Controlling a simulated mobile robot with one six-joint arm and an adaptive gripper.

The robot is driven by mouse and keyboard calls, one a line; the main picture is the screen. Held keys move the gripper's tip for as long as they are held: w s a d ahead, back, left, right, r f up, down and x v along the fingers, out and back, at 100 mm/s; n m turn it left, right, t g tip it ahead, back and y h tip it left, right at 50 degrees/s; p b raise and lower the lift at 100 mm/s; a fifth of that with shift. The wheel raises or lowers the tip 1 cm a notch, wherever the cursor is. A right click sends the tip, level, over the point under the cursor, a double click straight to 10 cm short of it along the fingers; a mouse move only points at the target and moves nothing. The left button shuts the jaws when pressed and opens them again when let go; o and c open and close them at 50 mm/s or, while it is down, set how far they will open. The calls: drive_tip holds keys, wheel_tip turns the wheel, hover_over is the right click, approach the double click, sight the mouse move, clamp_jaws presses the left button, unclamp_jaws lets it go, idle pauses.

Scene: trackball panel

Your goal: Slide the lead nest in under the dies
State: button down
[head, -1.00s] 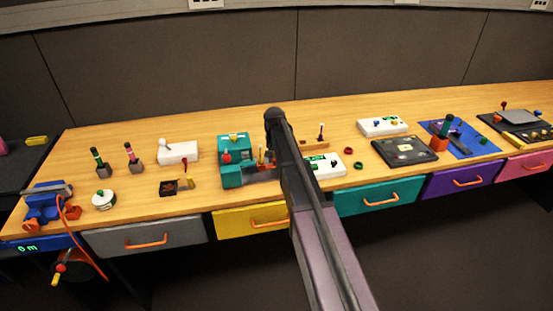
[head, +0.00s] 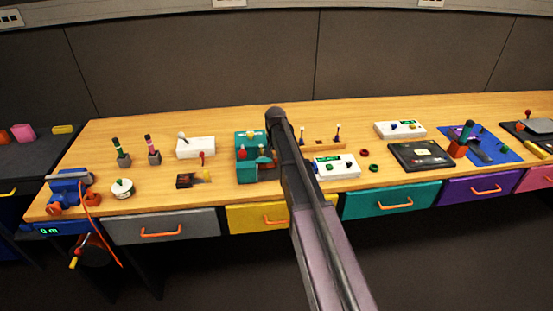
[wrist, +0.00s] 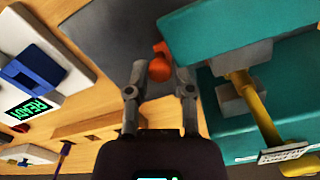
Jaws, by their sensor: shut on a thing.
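The teal press (head: 247,172) stands left of my arm in the head view. It fills the right of the wrist view (wrist: 285,65), with grey die-like blocks (wrist: 238,95) and a yellow rod at its side. An orange knob (wrist: 159,70) on a grey plate beside the press shows in the wrist view; it appears to be the lead nest's handle. My gripper (wrist: 160,74) is shut on this knob, one finger on each side. The nest's body is hard to tell from the plate. In the head view my arm hides the gripper and the knob.
A white box (head: 342,174) with a green display stands right of my arm; in the wrist view its display reads READY (wrist: 30,108). A wooden block (wrist: 90,128) with pegs lies near the gripper. A black box (head: 190,181) stands left of the press.

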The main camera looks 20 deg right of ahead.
sight(275, 160)
drive_tip(key=shift+w+a, duration=0.15)
drive_tip(key=shift+a, duration=0.25)
drive_tip(key=shift+c, duration=2.4)
unclamp_jaws()
drive_tip(key=shift+d, duration=0.1)
drive_tip(key=shift+r, duration=0.15)
wheel_tip(275, 160, up, 16)
drive_tip(key=p, duration=1.6)
drive_tip(key=shift+f, duration=0.2)
drive_tip(key=shift+s, duration=0.2)
